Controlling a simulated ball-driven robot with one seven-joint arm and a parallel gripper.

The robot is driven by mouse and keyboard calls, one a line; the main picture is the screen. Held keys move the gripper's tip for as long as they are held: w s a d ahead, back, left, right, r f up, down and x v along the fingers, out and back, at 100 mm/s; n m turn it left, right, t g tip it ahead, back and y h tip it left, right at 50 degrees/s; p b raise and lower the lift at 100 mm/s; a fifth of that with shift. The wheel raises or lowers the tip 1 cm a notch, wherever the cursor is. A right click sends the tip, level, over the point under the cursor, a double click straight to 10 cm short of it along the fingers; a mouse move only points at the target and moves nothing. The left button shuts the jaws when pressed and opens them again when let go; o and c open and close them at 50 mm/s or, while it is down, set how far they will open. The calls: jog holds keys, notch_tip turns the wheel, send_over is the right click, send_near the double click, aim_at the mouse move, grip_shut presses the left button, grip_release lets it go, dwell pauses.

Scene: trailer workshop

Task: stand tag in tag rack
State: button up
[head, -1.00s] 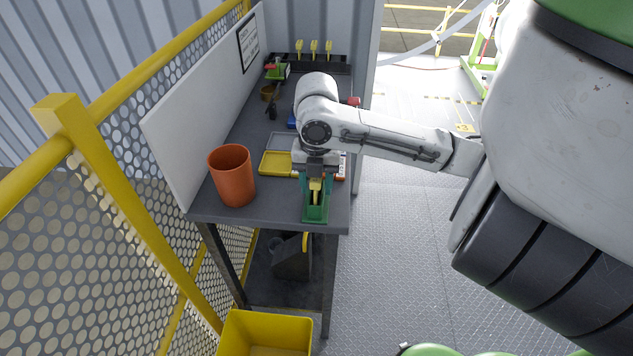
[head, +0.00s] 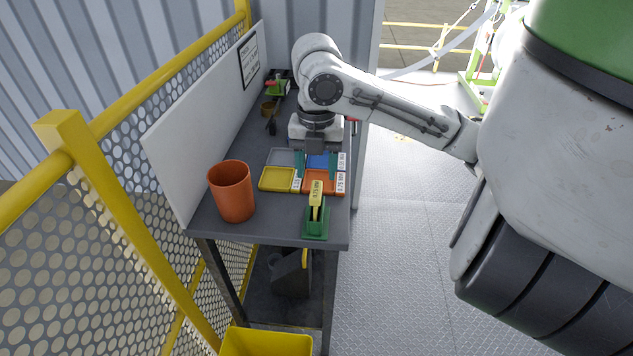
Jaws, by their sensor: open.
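The yellow tag (head: 316,194) stands upright in the green tag rack (head: 315,228) at the near right corner of the bench. Dark print shows on the tag's face. The lower end of the tag sits inside the rack and is hidden.
An orange cup (head: 232,192) stands to the left on the bench (head: 275,228). Shallow trays, including a yellow one (head: 276,179) and an orange one (head: 323,186), lie behind the rack. A white panel (head: 200,138) edges the left side. A yellow bin (head: 266,342) is below.

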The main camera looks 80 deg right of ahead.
jog(key=shift+r, duration=0.7)
jog(key=w+a+r+m+t+y, duration=0.1)
jog(key=w+a+m+t, duration=0.15)
jog(key=w+a, duration=0.45)
jog(key=w+a+r+m+t+y, duration=0.1)
jog(key=w+a+r+t, duration=0.15)
jog(key=w, duration=0.85)
jog(key=w+a+f+m+t+y, duration=0.1)
jog(key=w+a+f+m+t, duration=0.3)
jog(key=a, duration=0.6)
jog(key=s+a+f+m+g, duration=0.2)
jog(key=s+a+f+m, duration=0.2)
jog(key=f, duration=0.5)
jog(key=s+a+f+m+g, duration=0.2)
jog(key=s+a+f+m, duration=0.25)
jog(key=f, duration=0.45)
jog(key=s+d+f+m+g+h, duration=0.1)
jog(key=s+f+g, duration=0.1)
jog(key=s+f, duration=0.2)
jog(key=s+d+f+m+g+h, duration=0.2)
jog(key=s+f, duration=0.2)
jog(key=s, duration=0.6)
jog(key=shift+d, duration=0.15)
jog(key=shift+c, duration=0.5)
